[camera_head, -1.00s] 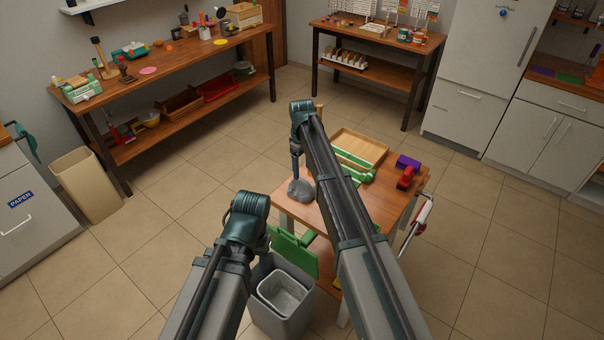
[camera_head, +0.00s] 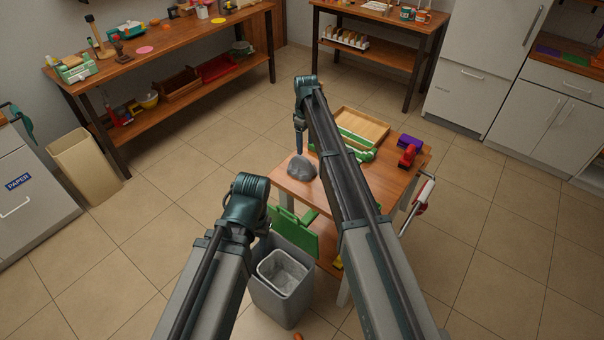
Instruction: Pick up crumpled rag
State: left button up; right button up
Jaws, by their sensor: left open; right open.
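The crumpled rag (camera_head: 301,168) is a grey lump lying on the near left corner of the small wooden table (camera_head: 384,207). My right gripper (camera_head: 299,151) points down at the rag's upper edge. Its fingers are small and partly merge with the rag, so I cannot tell whether they touch it. It is open and the rag rests on the table. My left arm ends left of the table, above the grey bin; its wrist hides the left gripper.
A wooden tray (camera_head: 362,124), a purple block (camera_head: 410,143) and a red object (camera_head: 407,156) share the table. A roll on a holder (camera_head: 424,196) sticks out right.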

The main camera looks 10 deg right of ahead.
aim_at(303, 159)
notch_tip(303, 159, down, 3)
jog(key=shift+f+b, duration=0.15)
jog(key=shift+b, duration=1)
pick_arm(q)
notch_tip(303, 159, down, 3)
jog(key=shift+f, duration=0.1)
jog(key=shift+f, duration=0.1)
pick_arm(e)
jog(key=f+b, duration=0.3)
jog(key=a+f+b, duration=0.1)
jog(key=f+b, duration=0.1)
jog(key=shift+s+f, duration=0.1)
jog(key=shift+s, duration=0.05)
pick_arm(q)
notch_tip(303, 159, down, 5)
pick_arm(e)
grip_shut()
